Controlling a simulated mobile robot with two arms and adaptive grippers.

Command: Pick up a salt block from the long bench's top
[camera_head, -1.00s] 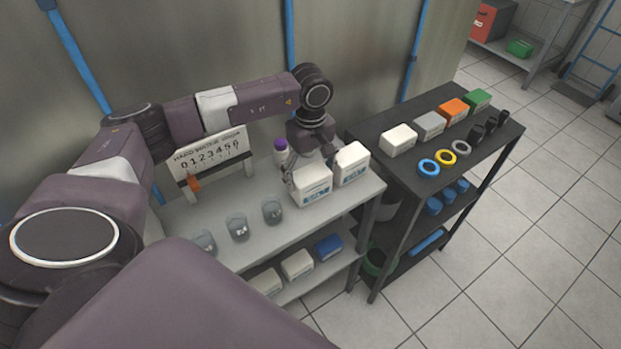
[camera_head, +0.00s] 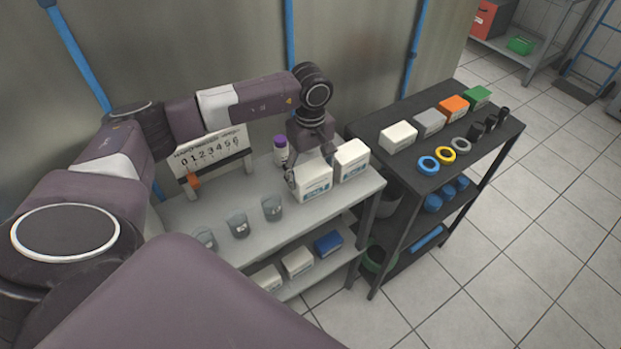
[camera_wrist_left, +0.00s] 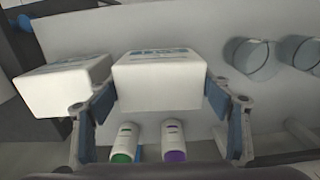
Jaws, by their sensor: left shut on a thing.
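My left gripper (camera_head: 309,168) is shut on a white salt block (camera_head: 315,186) with a blue-printed label, on the grey bench (camera_head: 200,218). In the left wrist view the block (camera_wrist_left: 158,82) sits between the two fingers (camera_wrist_left: 160,122). I cannot tell whether its underside touches the bench top or is just above it. A second, similar white salt block (camera_head: 352,160) stands close beside it to the right; it also shows at the left of the wrist view (camera_wrist_left: 62,85). My right gripper is not in view.
A purple-capped bottle (camera_head: 281,152) stands close behind the held block. Several clear beakers (camera_head: 238,226) stand to its left, and a numbered board (camera_head: 211,152) is at the back. A dark shelf (camera_head: 400,168) with coloured blocks and rings is to the right.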

